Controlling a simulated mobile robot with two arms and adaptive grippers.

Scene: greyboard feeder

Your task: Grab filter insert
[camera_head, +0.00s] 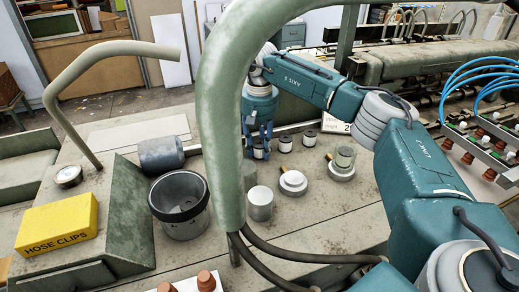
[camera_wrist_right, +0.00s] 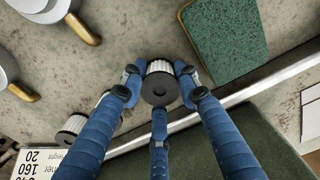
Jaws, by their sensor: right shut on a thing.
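My right gripper (camera_head: 259,148) reaches down to the bench at the back middle, its blue fingers shut on a filter insert (camera_wrist_right: 160,84). Two more inserts stand to the right, a near one (camera_head: 285,143) and a farther one (camera_head: 310,138). Another insert shows beside a finger in the right wrist view (camera_wrist_right: 71,129). I cannot tell whether the held insert is clear of the bench. My left gripper is out of view.
Two round housings with yellow handles (camera_head: 293,183) (camera_head: 342,164) and a pale cylinder (camera_head: 260,204) stand nearby. A grey bowl (camera_head: 181,222), a yellow hose clips box (camera_head: 57,225) and a thick green pipe (camera_head: 222,150) are on the left. A green block (camera_wrist_right: 225,40) lies beside the gripper.

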